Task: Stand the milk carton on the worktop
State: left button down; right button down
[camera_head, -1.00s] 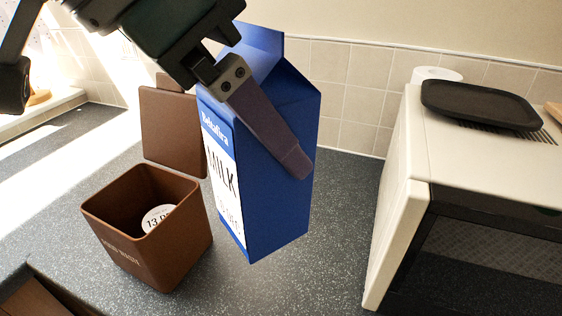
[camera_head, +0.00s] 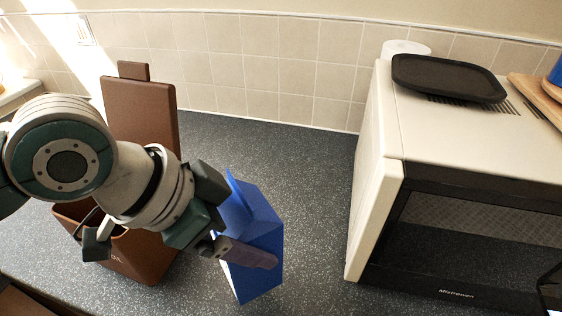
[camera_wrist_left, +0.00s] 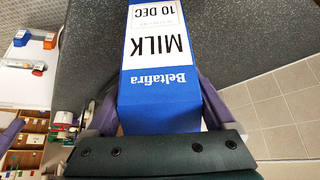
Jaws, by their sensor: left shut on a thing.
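The blue milk carton (camera_head: 258,220) is in front of the brown bin, to its right, over the dark speckled worktop (camera_head: 310,190). My left gripper (camera_head: 252,254) comes from the left and is shut on the carton, one finger lying across its near side. The carton looks roughly upright; I cannot tell whether its base touches the worktop. In the left wrist view the carton (camera_wrist_left: 160,75) sits between both fingers, its white MILK label facing the camera. My right gripper is not clearly visible.
The brown bin (camera_head: 150,262) stands at left with its lid (camera_head: 140,105) raised, partly hidden by my arm. A white microwave (camera_head: 372,180) stands at right, with a black tray (camera_head: 448,78) on top. The worktop between the carton and microwave is clear.

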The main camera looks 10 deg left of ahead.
pick_arm(q)
jog(key=shift+w+f+b, duration=0.1)
jog(key=shift+f+b, duration=0.25)
jog(key=shift+f, duration=2.05)
grip_release()
jog(key=shift+f, duration=0.2)
jog(key=shift+r, duration=0.25)
jog(key=p+v, duration=0.2)
jog(key=v, duration=0.9)
jog(key=s+a+n+y, duration=0.2)
jog(key=s+n, duration=0.1)
jog(key=s, duration=0.3)
jog(key=s+a+n+g+y, duration=0.1)
jog(key=s+n+y, duration=0.1)
jog(key=s+n, duration=0.2)
jog(key=shift+s+a+y, duration=0.3)
jog(key=shift+s+a, duration=0.1)
jog(key=shift+s, duration=0.75)
